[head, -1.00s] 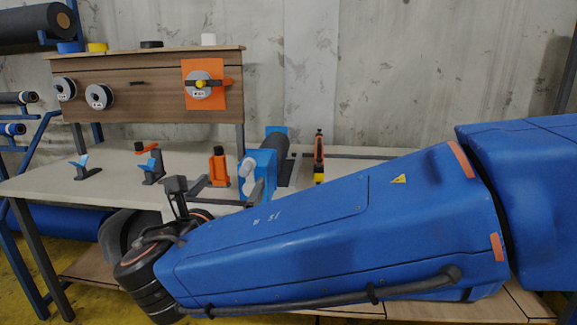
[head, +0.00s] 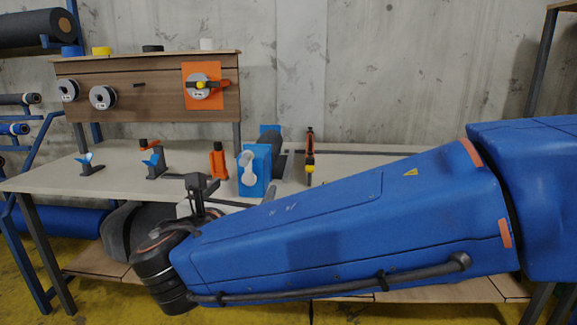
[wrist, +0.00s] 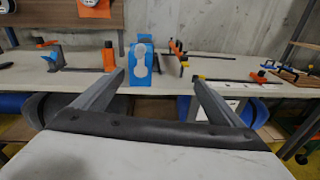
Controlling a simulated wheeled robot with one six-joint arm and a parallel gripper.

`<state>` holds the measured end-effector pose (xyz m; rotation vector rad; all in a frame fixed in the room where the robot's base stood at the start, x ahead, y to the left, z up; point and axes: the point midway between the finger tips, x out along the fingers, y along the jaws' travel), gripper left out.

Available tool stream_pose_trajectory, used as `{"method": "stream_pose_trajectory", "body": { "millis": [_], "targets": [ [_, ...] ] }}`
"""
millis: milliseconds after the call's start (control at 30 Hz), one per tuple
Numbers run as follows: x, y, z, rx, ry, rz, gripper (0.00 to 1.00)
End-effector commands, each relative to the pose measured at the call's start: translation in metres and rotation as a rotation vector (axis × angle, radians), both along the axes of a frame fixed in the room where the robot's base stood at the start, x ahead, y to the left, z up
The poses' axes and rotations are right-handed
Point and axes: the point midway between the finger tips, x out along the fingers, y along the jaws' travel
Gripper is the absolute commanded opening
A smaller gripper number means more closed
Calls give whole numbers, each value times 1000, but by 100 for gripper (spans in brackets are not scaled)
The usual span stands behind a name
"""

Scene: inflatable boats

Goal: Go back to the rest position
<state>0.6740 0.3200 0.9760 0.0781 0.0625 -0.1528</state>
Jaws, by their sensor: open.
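My gripper (wrist: 160,92) is open in the wrist view, with its two grey fingers wide apart and nothing between them. The fingers point toward the workbench (wrist: 75,80), and a blue stand with a white front (wrist: 143,65) shows beyond the gap. In the head view my blue arm reaches from the right across the front of the workbench (head: 45,180). The wrist end is in front of the bench's near edge, and the fingertips are hard to make out there.
On the bench stand the blue stand (head: 250,172), an orange tool (head: 218,162), small blue-and-black clamps (head: 154,162) and an orange-and-black tool (head: 309,150). A wooden back panel (head: 140,95) holds tape reels. A blue rack with dark rolls (head: 32,27) is at left.

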Motion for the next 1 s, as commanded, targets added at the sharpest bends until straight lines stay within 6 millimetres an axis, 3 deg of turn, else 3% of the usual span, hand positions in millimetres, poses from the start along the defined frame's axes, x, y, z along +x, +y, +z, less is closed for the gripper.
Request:
{"method": "stream_pose_trajectory", "body": {
  "millis": [267, 367, 567, 800, 1000],
  "targets": [
    [17, -62, -17, 127, 78, -117, 91],
    [22, -94, -27, 198, 114, -181, 91],
    [24, -181, -56, 421, 202, -372, 91],
    [-1, -275, -97, 744, 271, -636, 91],
    [-36, -333, -128, 1030, 286, -857, 91]
  ]
}}
